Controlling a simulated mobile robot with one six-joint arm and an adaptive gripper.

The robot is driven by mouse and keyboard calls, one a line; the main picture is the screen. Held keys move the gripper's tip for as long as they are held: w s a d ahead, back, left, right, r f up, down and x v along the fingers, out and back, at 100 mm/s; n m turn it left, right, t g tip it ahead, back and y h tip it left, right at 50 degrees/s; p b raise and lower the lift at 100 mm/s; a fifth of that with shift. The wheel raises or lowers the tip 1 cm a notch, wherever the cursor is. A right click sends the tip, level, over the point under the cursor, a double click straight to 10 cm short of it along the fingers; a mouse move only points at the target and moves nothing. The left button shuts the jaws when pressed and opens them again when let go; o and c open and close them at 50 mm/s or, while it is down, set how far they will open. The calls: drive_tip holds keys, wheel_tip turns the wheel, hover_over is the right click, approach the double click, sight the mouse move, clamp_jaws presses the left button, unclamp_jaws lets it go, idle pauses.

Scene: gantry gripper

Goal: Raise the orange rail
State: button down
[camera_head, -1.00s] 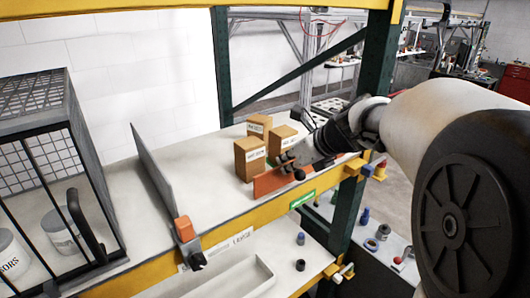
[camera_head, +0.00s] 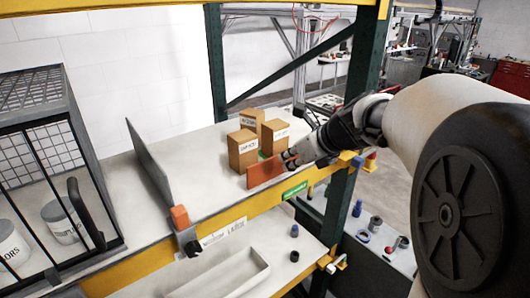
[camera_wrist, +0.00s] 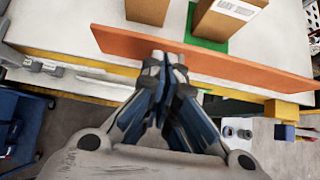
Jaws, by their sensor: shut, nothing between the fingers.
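The orange rail (camera_head: 264,172) is a flat panel standing along the front edge of the shelf, before the cardboard boxes. In the wrist view the rail (camera_wrist: 235,68) runs across the picture, slanting down to the right. My gripper (camera_head: 290,158) is at the rail's front side, with its arm reaching in from the right. In the wrist view the fingertips (camera_wrist: 165,58) are together with nothing between them, close to the rail's lower edge near its middle. I cannot tell whether they touch it. In the head view my gripper hides the rail's right part.
Several cardboard boxes (camera_head: 243,151) stand behind the rail on a green patch. A grey divider (camera_head: 149,160) and a wire cage (camera_head: 50,165) are to the left. The yellow shelf beam (camera_head: 240,211) runs below the rail; a green post (camera_head: 365,55) stands at the right.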

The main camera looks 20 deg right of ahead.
drive_tip(key=shift+w+a+r, duration=0.55)
drive_tip(key=shift+w+r, duration=1.15)
drive_tip(key=shift+r, duration=3)
drive_tip(key=s+a+f+n+g+h+b, duration=0.1)
drive_tip(key=s+a+f+n+b, duration=0.3)
drive_tip(key=s+f+n+b, duration=0.6)
drive_tip(key=s+a+f+n+g+b, duration=0.1)
drive_tip(key=s+a+f+n+b, duration=0.5)
drive_tip(key=f, duration=0.7)
drive_tip(key=s+f+n+g+h+b, duration=0.1)
drive_tip(key=s+f+n+b, duration=0.7)
drive_tip(key=f, duration=0.4)
drive_tip(key=s+d+f+n+g+h+b, duration=0.1)
drive_tip(key=s+f+n+b, duration=0.7)
drive_tip(key=f, duration=0.5)
drive_tip(key=shift+s+f+b, duration=0.25)
drive_tip(key=shift+s+b, duration=0.05)
drive_tip(key=shift+s, duration=0.6)
